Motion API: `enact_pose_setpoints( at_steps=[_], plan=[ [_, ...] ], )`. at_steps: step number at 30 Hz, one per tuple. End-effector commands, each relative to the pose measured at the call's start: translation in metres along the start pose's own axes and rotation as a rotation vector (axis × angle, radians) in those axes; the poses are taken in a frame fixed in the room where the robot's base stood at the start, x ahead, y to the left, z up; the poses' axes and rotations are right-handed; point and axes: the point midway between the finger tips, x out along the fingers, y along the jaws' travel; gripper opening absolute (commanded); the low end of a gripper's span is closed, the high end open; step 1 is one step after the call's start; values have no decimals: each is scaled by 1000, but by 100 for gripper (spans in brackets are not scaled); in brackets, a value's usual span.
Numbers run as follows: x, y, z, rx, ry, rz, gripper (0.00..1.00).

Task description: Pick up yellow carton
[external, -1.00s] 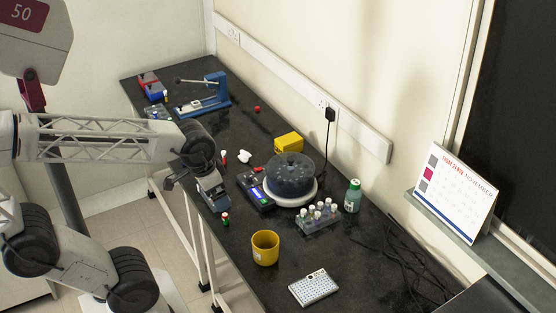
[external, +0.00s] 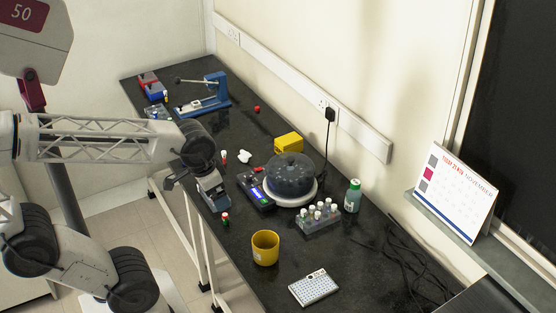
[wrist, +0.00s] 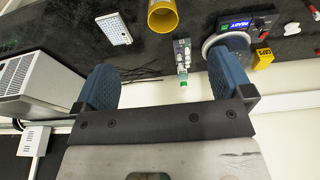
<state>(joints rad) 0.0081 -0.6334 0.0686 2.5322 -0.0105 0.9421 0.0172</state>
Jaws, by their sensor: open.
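The yellow carton (external: 289,143) sits on the dark bench, behind the round centrifuge and near the wall. In the wrist view, the carton (wrist: 263,57) shows at the right with dark lettering, beyond the right finger and beside the centrifuge. My gripper (external: 214,197) is over the left edge of the bench in the external view, well apart from the carton. In the wrist view my gripper (wrist: 163,62) has its two blue fingers wide apart with nothing held between them. The right finger hides part of the centrifuge.
The dark-lidded centrifuge (external: 291,178) stands in front of the carton. A black cable runs down the wall beside the carton. The bench behind the carton is mostly clear.

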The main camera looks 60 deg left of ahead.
Motion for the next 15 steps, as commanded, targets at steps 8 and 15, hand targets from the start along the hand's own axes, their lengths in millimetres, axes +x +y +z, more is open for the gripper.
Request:
enact_pose_setpoints(
  at_steps=[8, 15],
  plan=[
    [-18, 0, -5, 0, 4, 0, 98],
    [-50, 0, -15, -14, 0, 6, 98]
  ],
)
